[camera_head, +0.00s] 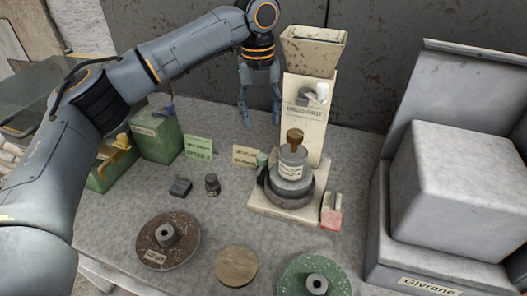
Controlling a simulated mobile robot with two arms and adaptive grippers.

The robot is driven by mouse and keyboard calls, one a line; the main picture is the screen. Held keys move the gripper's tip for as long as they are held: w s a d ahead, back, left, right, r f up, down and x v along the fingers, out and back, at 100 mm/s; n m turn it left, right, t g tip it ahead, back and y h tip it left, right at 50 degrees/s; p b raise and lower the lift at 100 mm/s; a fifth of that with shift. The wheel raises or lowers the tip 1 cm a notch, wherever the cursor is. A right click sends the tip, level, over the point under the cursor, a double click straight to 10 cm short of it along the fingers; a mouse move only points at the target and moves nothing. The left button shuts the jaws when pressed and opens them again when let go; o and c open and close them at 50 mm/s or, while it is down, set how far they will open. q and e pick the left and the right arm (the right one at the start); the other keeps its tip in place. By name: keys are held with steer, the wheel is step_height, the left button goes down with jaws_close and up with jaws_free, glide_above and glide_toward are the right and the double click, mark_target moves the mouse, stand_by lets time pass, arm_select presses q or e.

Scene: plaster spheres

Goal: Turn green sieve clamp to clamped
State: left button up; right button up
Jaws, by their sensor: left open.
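A small green part (262,159) shows at the left of the cream base of the sieve device (291,172); it may be the green sieve clamp, but it is too small to tell how it is turned. The device is a grey labelled cylinder with a brown knob (295,138) on top and a dark ring around its foot. My left gripper (260,118) is open and empty, pointing down, above and behind the device, to the left of the upright cream panel (304,118). My right gripper is not in view.
A hopper (314,50) tops the panel. A pink-red block (332,212) sits at the device's right. Brown (168,240), wooden (236,266) and green (315,277) discs lie in front. A green box (157,138) and label cards (199,148) stand left; a large grey block (455,190) stands right.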

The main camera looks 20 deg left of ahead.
arm_select(q)
glide_above(262, 156)
steer(key=f, duration=0.5)
steer(key=shift+s+a+f, duration=0.1)
steer(key=shift+s+f, duration=0.1)
steer(key=shift+f, duration=0.1)
step_height(262, 156, down, 4)
steer(key=shift+w+f+p, duration=0.1)
steer(key=shift+f+p, duration=0.15)
steer(key=shift+p, duration=0.15)
steer(key=shift+f, duration=0.95)
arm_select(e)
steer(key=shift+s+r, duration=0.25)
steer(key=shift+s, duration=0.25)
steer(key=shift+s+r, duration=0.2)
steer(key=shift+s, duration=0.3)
